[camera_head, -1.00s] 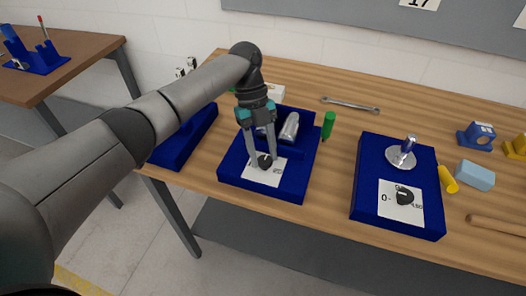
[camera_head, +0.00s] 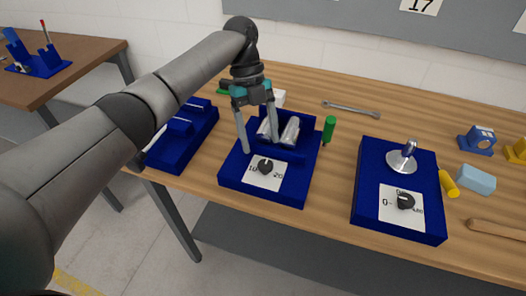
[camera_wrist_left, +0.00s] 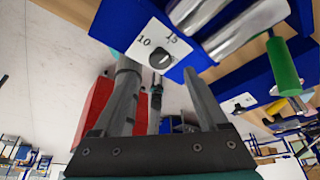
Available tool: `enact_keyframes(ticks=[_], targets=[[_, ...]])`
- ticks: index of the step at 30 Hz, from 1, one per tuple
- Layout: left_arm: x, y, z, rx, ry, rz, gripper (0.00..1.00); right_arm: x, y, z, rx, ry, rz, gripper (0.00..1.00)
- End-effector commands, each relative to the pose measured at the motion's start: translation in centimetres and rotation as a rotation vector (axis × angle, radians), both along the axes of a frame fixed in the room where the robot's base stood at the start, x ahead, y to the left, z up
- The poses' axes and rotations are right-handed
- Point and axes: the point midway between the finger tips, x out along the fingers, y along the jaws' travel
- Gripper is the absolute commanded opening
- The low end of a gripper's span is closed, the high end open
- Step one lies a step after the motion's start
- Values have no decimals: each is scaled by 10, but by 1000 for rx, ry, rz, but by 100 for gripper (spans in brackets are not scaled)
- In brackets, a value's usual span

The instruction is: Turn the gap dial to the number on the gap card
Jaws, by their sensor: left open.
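The gap dial (camera_head: 265,166) is a black knob on a white numbered plate (camera_head: 262,180), at the front of the blue roller device (camera_head: 238,183). In the left wrist view the dial (camera_wrist_left: 162,60) shows a light mark, with 10 and 15 printed nearby; its exact reading I cannot tell. A card reading 17 (camera_head: 420,5) is on the grey wall board, cut by the picture's top edge. My left gripper (camera_head: 258,147) is open and empty, pointing down above the device, with its fingers apart and clear of the dial. My right gripper is not in view.
Two metal rollers (camera_head: 289,132) lie behind the dial, close to one finger. A wrench (camera_head: 351,108) lies at the back.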

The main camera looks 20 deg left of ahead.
Motion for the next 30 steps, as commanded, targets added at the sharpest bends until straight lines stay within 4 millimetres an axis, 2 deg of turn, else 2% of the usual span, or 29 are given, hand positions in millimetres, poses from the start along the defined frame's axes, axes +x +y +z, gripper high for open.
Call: enact_keyframes(ticks=[1,6,12,18,30], targets=[[5,3,14,-1,-5,2,76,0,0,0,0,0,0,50],[16,13,52,-2,-3,0,76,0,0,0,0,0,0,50],[24,22,81,0,0,0,76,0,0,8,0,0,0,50],[27,25,90,-1,0,-2,76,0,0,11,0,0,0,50],[27,25,90,-1,0,-2,76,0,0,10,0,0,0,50]])
